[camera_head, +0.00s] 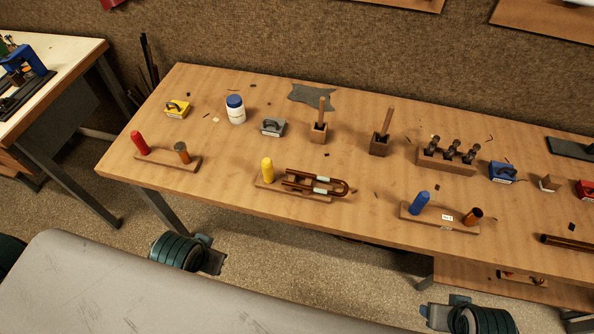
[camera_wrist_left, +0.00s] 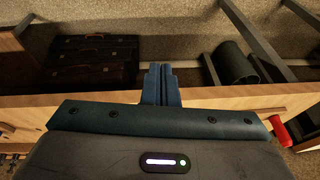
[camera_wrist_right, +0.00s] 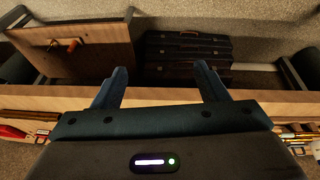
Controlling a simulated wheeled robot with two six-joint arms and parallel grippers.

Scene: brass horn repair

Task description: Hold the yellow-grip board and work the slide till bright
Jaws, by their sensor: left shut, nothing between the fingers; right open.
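The yellow-grip board (camera_head: 266,184) lies near the front edge of the bench, left of centre, in the head view. Its yellow grip (camera_head: 267,170) stands upright at the left end. A U-shaped brass slide (camera_head: 343,187) with pale bands lies along the board, its bend at the right end. My left gripper (camera_wrist_left: 161,68) is shut and empty in the left wrist view. My right gripper (camera_wrist_right: 160,80) is open and empty in the right wrist view. Both are away from the board, at the bench's front side.
A red-grip board (camera_head: 165,160) lies left and a blue-grip board (camera_head: 432,218) right.

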